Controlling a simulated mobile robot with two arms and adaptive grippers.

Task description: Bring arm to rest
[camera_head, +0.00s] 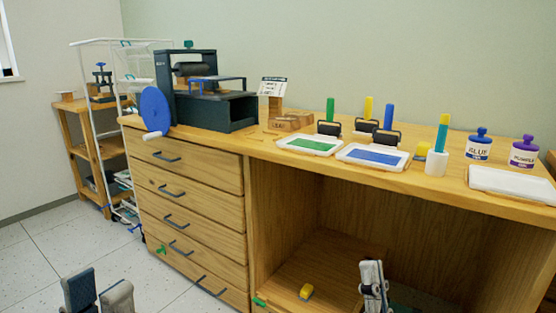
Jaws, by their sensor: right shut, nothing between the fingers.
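My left gripper (98,288) is at the bottom left, over the floor in front of the drawers. Its two grey fingertips stand apart with nothing seen between them. My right gripper (373,283) is at the bottom, right of centre, in front of the open compartment under the counter. Its fingers are together and empty. The rest of both arms is out of view.
The wooden counter (400,180) carries a press (215,100), green (310,145) and blue (373,156) ink trays, rollers and jars. Below are drawers (190,200) and a compartment with a small yellow item (306,291). Floor (35,250) is clear at left.

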